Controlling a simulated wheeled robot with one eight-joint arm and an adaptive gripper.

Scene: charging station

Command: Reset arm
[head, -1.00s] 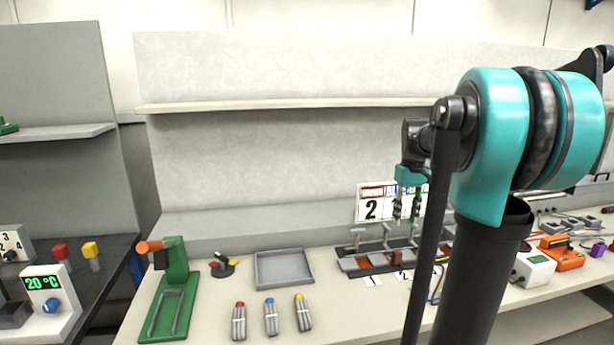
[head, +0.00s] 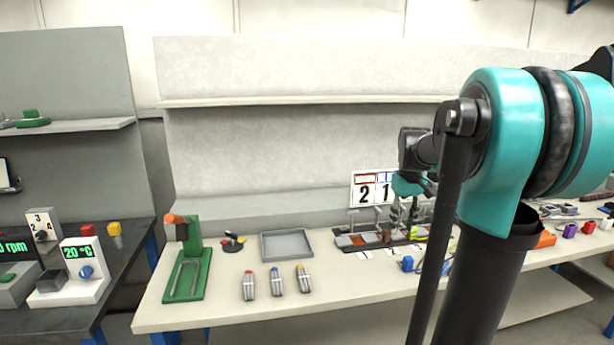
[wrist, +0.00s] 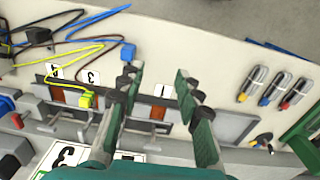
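My gripper (wrist: 162,92) is open and empty in the wrist view, its two green fingers apart above the bench. In the head view my gripper (head: 402,212) hangs in front of the number sign (head: 364,190), partly behind my own arm. Below it on the bench is the charging rack (head: 352,240) with grey clamps and brown slots. The rack (wrist: 160,112) also lies under the fingers in the wrist view, with numbered cards beside it. A yellow plug (wrist: 86,99) sits at one slot and a blue plug (wrist: 127,52) lies apart on the bench.
A grey tray (head: 286,258), three batteries (head: 276,281) with coloured tips, a rotary knob (head: 232,241) and a green stand (head: 187,279) are on the bench's left. A shelf (head: 300,102) runs above. A dark side bench (head: 125,262) holds a 20 °C device (head: 82,268).

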